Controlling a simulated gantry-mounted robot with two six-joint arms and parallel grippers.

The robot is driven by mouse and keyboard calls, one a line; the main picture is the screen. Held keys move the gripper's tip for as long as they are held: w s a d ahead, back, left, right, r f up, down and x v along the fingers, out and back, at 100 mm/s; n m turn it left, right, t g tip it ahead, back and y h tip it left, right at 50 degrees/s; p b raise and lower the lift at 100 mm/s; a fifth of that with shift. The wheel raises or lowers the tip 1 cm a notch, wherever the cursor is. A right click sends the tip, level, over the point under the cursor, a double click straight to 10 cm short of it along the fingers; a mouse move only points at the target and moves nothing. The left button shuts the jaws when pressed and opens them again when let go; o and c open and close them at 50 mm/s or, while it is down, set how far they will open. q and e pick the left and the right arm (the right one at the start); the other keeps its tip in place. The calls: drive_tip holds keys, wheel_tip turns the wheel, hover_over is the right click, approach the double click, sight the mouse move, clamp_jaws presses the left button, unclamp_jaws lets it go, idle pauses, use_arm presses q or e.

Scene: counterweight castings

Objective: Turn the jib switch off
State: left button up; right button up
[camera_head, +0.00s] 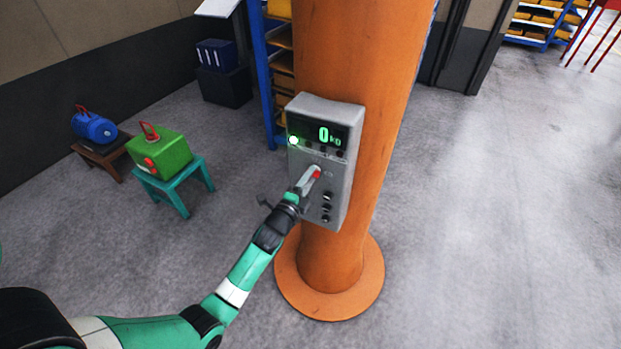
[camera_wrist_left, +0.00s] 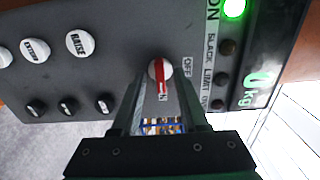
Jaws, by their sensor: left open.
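The grey control box (camera_head: 346,180) is mounted on the orange column. Its jib switch (camera_head: 317,174) is a round white knob with a red bar, seen clearly in the left wrist view (camera_wrist_left: 160,70). The red bar lies nearly upright in that view, with the OFF label to the right of the knob; a second label below it is too small to read surely. My left gripper (camera_head: 308,181) is at the switch, its open fingers (camera_wrist_left: 160,92) on either side of the knob. Contact cannot be told. My right gripper is not in view.
A lit green lamp (camera_head: 293,140) and a display reading 0 kg (camera_head: 329,136) sit above the switch. Push buttons (camera_wrist_left: 79,43) and small black knobs are on the box. A green casting (camera_head: 160,150) stands on a teal stool at left, a blue one (camera_head: 93,127) behind it.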

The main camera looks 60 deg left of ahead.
use_arm(q)
drive_tip(key=shift+w+a, duration=0.2)
drive_tip(key=shift+w, duration=0.05)
clamp_jaws()
